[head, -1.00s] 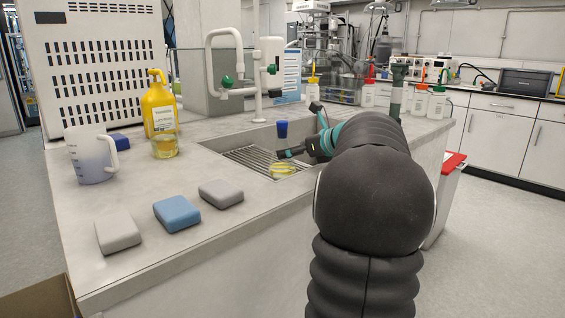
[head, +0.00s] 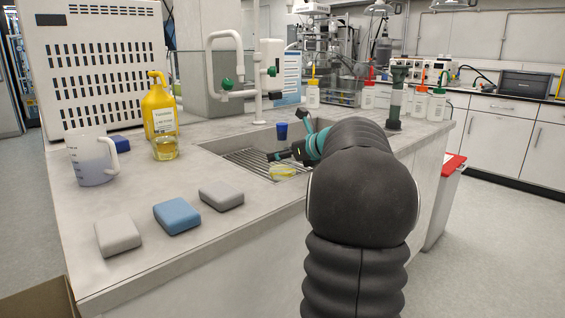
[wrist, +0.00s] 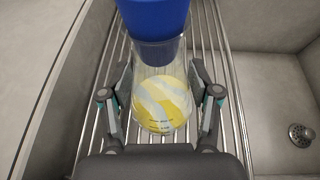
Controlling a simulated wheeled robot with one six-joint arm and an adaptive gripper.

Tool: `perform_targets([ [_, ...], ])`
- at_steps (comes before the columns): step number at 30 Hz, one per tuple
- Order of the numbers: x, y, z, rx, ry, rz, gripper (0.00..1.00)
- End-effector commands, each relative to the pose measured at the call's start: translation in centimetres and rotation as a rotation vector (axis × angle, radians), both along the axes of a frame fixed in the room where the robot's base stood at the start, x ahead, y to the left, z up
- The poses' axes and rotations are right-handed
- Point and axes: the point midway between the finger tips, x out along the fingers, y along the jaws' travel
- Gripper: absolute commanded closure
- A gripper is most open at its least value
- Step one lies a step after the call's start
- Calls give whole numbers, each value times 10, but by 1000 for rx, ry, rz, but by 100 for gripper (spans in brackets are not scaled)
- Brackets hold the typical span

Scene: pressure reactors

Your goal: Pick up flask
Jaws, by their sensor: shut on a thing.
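The flask is clear glass with a blue cap (head: 282,130) and yellow liquid (head: 283,173) at its bottom. It stands upright on the metal rack in the sink. In the wrist view the flask (wrist: 160,100) is between the two fingers of my gripper (wrist: 160,105), with the blue cap towards the top of the picture. My gripper (head: 277,156) is shut on the flask's body, below the cap. In the head view the fingers hide part of the glass.
The slatted rack (head: 240,158) lies in the grey sink, with a drain (wrist: 300,135) to its right. A white tap (head: 228,85) stands behind. A jug (head: 92,160), a beaker (head: 165,148), a yellow bottle (head: 160,105) and several sponges (head: 178,216) are left on the counter.

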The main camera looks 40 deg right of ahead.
Motion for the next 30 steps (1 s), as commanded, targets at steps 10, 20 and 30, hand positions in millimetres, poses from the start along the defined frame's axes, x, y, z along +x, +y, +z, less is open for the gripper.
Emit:
perform_targets([
  [10,0,0,18,-2,-2,1,82],
  [20,-16,-41,66,-2,-2,-5,82],
  [30,-38,-94,99,-2,0,-1,82],
])
